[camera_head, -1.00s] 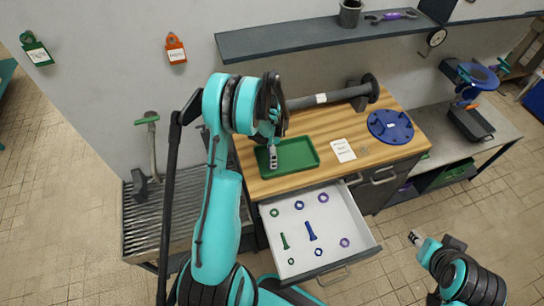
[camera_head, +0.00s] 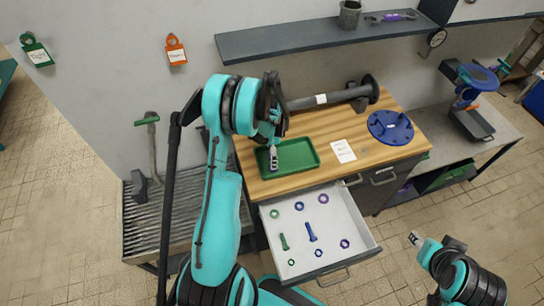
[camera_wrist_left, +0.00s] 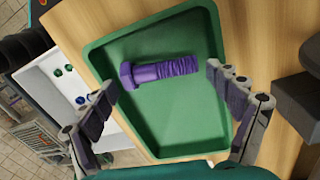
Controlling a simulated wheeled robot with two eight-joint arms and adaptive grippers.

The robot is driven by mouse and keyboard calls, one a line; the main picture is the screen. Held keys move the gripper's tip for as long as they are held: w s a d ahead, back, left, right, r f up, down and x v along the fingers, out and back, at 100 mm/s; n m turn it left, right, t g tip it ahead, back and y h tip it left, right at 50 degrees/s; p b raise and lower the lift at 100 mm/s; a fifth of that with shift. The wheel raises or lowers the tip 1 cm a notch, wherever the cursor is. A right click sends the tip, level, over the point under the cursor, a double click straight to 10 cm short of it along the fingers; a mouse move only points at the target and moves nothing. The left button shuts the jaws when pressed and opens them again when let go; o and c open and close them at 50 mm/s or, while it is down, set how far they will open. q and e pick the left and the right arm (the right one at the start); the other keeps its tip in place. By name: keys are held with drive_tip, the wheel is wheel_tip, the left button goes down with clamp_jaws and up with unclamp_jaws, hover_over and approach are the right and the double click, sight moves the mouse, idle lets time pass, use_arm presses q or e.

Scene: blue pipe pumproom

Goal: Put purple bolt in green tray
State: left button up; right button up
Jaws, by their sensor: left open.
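The purple bolt (camera_wrist_left: 160,73) lies on its side on the floor of the green tray (camera_wrist_left: 185,115), as the left wrist view shows. The green tray (camera_head: 300,155) sits on the wooden worktop in the head view, where the bolt is hidden by my gripper. My left gripper (camera_head: 273,160) is over the tray's left part. In the left wrist view my left gripper (camera_wrist_left: 165,100) has its fingers spread wide, apart from the bolt and empty. My right gripper (camera_head: 416,239) is off to the right above the floor, far from the tray; its fingers are too small to read.
An open white drawer (camera_head: 352,243) below the worktop holds several nuts and green and blue bolts. A grey pipe (camera_head: 335,97) lies behind the tray. A blue flange (camera_head: 390,127) and a white card (camera_head: 343,151) are to the right. A shelf (camera_head: 310,38) hangs above.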

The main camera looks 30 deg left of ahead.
use_arm(q)
drive_tip(key=d+r+n+t+p, duration=0.1)
drive_tip(key=d+r+n, duration=0.15)
drive_tip(key=r, duration=1.45)
drive_tip(key=s+d+r+n+t, duration=0.3)
drive_tip(key=s+d+r+n, duration=0.1)
drive_tip(key=s+d, duration=0.3)
drive_tip(key=s+d+r+n+t, duration=0.3)
drive_tip(key=s+d, duration=0.4)
drive_tip(key=s, duration=0.3)
wheel_tip(320, 180, up, 2)
drive_tip(key=shift+s+d+r+n+t+y, duration=0.2)
drive_tip(key=shift+s+d+n+t+y, duration=0.1)
drive_tip(key=shift+d+n+t, duration=0.15)
